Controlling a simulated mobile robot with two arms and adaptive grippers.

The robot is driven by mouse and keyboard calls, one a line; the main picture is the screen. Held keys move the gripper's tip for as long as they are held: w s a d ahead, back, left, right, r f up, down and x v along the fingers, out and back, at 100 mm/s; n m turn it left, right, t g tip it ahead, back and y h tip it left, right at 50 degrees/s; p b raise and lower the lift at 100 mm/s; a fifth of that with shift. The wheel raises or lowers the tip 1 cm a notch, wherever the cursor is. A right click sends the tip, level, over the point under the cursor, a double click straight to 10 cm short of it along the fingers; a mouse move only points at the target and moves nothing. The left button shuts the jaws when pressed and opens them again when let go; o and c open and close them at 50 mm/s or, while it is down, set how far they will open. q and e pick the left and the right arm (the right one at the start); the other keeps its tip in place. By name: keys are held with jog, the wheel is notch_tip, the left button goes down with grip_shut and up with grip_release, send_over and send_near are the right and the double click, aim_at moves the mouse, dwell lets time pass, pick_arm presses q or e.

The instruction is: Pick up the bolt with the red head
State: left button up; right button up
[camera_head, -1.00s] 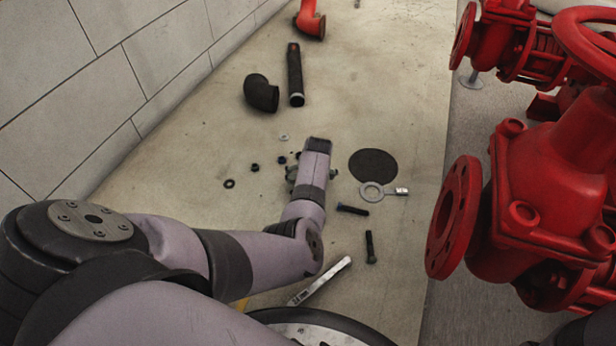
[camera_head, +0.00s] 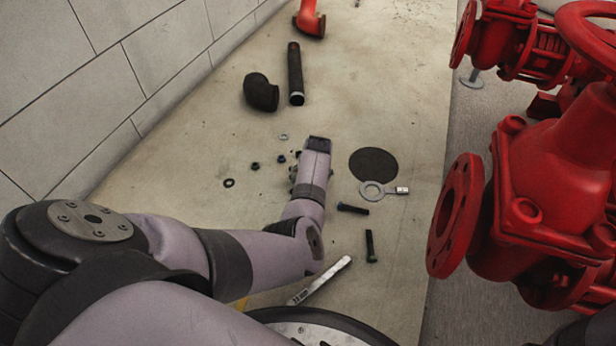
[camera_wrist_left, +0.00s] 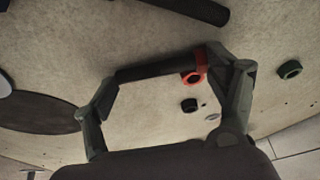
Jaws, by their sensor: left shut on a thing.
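The bolt with the red head (camera_wrist_left: 150,72) lies across the space between my left gripper's fingertips in the left wrist view. Its dark shank reaches toward the left finger, and its red head (camera_wrist_left: 201,62) is at the right finger. My left gripper (camera_wrist_left: 157,70) is shut on this bolt, gripping it end to end close to the floor. In the head view my left wrist (camera_head: 313,165) hides the bolt and most of the fingers. My right gripper is not in view.
Two dark bolts (camera_head: 352,208) (camera_head: 370,246), a ring spanner (camera_head: 373,190) and a black disc (camera_head: 374,165) lie right of my wrist. Small nuts (camera_head: 281,159) lie left. A black elbow (camera_head: 261,93) and pipe (camera_head: 295,75) lie beyond. Red valves (camera_head: 540,190) stand right, a wall (camera_head: 90,80) left.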

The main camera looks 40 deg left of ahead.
pick_arm(q)
jog(key=c, duration=0.7)
jog(key=shift+o, duration=0.2)
